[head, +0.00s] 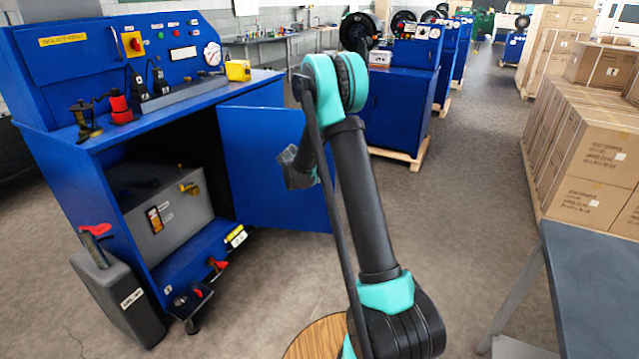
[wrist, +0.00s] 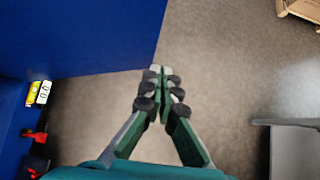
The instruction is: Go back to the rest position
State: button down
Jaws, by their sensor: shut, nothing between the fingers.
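My gripper (wrist: 160,72) shows in the wrist view with its fingertips together and nothing between them. It hangs over bare grey floor, just right of the lower edge of a blue cabinet door (wrist: 75,35). In the head view my teal and black arm rises in the middle and bends over at the top. The gripper fingers are not clearly visible there, behind the arm near the open door.
The blue crimper cabinet (head: 180,110) stands at left with its door (head: 275,165) open towards my arm. A grey table (head: 595,285) is at right front. Stacked cartons (head: 590,140) line the right. More blue machines (head: 400,100) stand behind. The aisle floor (head: 470,170) is clear.

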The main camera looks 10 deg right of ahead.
jog(key=s+d+r+m+g+y, duration=0.1)
jog(key=s+r+m, duration=0.3)
jog(key=s+m, duration=0.55)
jog(key=s+d+r+m+g+y, duration=0.15)
jog(key=s+r+m, duration=0.3)
jog(key=s, duration=1.05)
jog(key=s+a+f+m+y, duration=0.1)
jog(key=s+f+m, duration=0.1)
jog(key=s+m, duration=0.5)
jog(key=s+a+f+m+y, duration=0.1)
jog(key=s+m, duration=0.6)
jog(key=s, duration=0.8)
jog(key=shift+s+f+m+y, duration=0.35)
jog(key=shift+f+y, duration=0.1)
jog(key=shift+f, duration=0.15)
jog(key=shift+d+g, duration=0.1)
jog(key=shift+g, duration=0.15)
